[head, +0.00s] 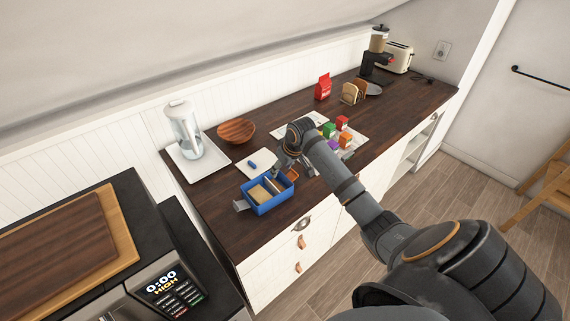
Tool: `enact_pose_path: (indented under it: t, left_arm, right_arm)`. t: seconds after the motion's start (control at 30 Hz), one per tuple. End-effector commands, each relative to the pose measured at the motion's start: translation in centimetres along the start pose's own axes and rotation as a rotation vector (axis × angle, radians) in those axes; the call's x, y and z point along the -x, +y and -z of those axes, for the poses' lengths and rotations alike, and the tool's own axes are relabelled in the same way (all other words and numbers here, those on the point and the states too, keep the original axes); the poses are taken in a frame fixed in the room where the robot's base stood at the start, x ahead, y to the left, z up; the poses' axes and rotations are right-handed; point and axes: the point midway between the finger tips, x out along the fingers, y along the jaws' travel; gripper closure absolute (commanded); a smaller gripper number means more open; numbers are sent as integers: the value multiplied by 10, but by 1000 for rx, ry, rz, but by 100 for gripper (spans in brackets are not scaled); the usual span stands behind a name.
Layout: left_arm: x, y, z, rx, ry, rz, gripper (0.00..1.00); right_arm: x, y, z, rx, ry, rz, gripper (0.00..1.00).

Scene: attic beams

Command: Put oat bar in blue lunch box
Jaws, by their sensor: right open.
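The blue lunch box (273,205) stands open near the front edge of the dark wooden counter. Inside it lie a tan block (258,193) and a slimmer bar-like item (272,185); I cannot tell for sure whether either is the oat bar. My right gripper (281,170) is open, just above the back right side of the box. Its fingers are small and partly overlap the box's rear edge, so contact is unclear. My left gripper is out of view.
A white mat (246,174) with a small blue item (252,164) lies behind the box. Several coloured small boxes (330,130) stand behind my right arm. A wooden bowl (236,131) and a jug (184,128) on a tray stand at left.

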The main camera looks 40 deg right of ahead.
Motion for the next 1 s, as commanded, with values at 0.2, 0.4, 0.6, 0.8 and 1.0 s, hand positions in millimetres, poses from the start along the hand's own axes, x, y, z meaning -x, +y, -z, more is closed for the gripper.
enact_pose_path:
  t: [0.2,0.4,0.6,0.8,1.0]
  left_arm:
    - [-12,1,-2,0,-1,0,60]
    - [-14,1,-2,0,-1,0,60]
    - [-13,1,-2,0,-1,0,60]
    - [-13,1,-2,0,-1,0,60]
    - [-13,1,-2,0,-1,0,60]
  right_arm:
    - [43,1,0,0,1,-2,50]
    - [59,0,0,-1,0,2,50]
    - [60,0,0,-1,-1,2,50]
    - [59,0,0,-1,-1,2,50]
    - [48,-12,-14,15,-13,1,50]
